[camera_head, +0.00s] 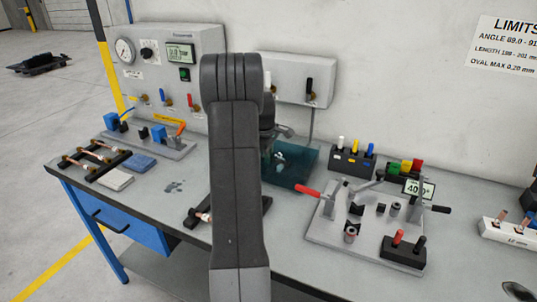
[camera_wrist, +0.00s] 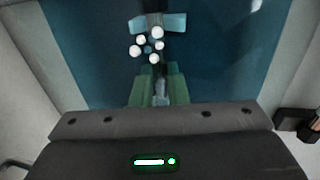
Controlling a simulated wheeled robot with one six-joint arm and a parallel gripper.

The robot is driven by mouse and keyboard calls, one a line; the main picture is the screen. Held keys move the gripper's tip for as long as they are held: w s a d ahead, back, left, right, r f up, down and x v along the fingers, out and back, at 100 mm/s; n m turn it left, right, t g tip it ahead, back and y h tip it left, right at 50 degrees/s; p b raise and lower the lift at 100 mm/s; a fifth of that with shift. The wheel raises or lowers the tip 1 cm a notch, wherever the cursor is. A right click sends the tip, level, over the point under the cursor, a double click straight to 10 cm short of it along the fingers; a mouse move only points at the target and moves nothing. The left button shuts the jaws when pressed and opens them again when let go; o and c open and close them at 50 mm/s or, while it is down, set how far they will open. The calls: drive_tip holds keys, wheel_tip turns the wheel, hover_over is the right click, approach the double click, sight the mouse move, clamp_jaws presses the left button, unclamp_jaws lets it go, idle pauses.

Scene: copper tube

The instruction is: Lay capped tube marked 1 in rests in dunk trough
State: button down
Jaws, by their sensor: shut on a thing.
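The dunk trough (camera_head: 290,168) is a teal, see-through tank of water at the back middle of the bench; its water (camera_wrist: 225,55) fills the middle of the wrist view. My gripper (camera_wrist: 159,72) reaches down into the trough, its fingers tinted green. The fingers are shut on a narrow, dim thing, taken as the tube (camera_wrist: 160,88); its mark and caps cannot be read. Several white, bubble-like balls (camera_wrist: 150,45) cluster just beyond the fingertips. A pale blue block (camera_wrist: 158,23) lies past them, perhaps a rest. In the head view my arm hides most of the gripper and tube.
A black rack (camera_head: 95,160) with several copper tubes stands at the left. The gauge panel (camera_head: 165,65) and a grey valve box (camera_head: 300,78) stand behind. A grey fixture plate (camera_head: 335,232) with a red handle is at the right.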

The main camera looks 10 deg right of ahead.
drive_tip(key=shift+f, duration=0.25)
idle(0.4)
drive_tip(key=c, duration=1.3)
unclamp_jaws()
drive_tip(key=shift+c, duration=0.2)
wheel_tip(320, 180, up, 14)
drive_tip(key=s+a+b, duration=0.1)
drive_tip(key=s, duration=0.1)
drive_tip(key=shift+a+f, duration=0.2)
drive_tip(key=shift+a, duration=0.1)
drive_tip(key=shift+s+f, duration=0.1)
drive_tip(key=f, duration=0.4)
drive_tip(key=w+d+f, duration=0.1)
drive_tip(key=f, duration=0.4)
drive_tip(key=w+f, duration=0.1)
drive_tip(key=f, duration=0.3)
drive_tip(key=shift+w+d+f+p, duration=0.1)
drive_tip(key=shift+d+f+p, duration=0.05)
drive_tip(key=shift+d+p, duration=0.2)
drive_tip(key=shift+a, duration=0.1)
